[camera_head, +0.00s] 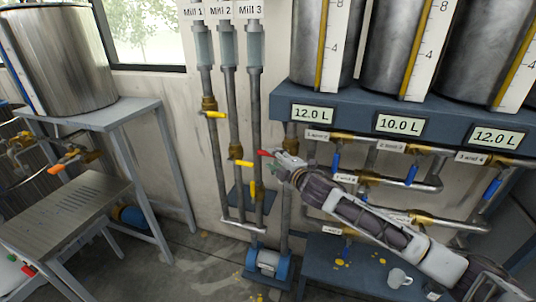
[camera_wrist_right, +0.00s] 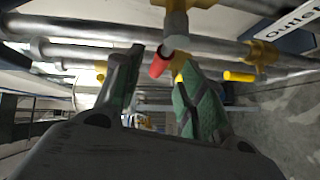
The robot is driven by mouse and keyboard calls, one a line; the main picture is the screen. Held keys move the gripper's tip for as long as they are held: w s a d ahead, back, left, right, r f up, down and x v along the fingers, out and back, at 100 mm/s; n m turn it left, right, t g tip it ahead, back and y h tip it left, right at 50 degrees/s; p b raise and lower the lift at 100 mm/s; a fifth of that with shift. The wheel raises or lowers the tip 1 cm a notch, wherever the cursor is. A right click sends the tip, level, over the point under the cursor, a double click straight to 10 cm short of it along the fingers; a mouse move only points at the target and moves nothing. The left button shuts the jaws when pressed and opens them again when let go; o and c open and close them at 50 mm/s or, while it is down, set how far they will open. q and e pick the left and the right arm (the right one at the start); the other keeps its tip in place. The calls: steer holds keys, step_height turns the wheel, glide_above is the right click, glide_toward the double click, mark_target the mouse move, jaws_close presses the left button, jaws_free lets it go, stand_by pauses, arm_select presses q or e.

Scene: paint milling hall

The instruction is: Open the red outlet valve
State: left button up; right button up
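In the right wrist view the red handle (camera_wrist_right: 160,65) shows between the two fingers, closer to the right-hand finger. My right gripper (camera_head: 280,164) is open, its fingertips at the handle. It also shows in the wrist view (camera_wrist_right: 157,75) with a clear gap between its green-padded fingers. I cannot tell whether a finger touches the handle. An outlet label (camera_wrist_right: 292,20) is at the upper right of the wrist view. My left gripper is not in view.
Yellow handles (camera_head: 215,114) are on the neighbouring pipes, and blue-handled valves (camera_head: 336,161) are to the right. A blue pump (camera_head: 267,262) stands below. A low bench with a white mug (camera_head: 399,278) is at lower right. A metal table (camera_head: 70,210) is at left.

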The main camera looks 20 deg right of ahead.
mark_target(268, 154)
steer(key=shift+x, duration=2.85)
jaws_close()
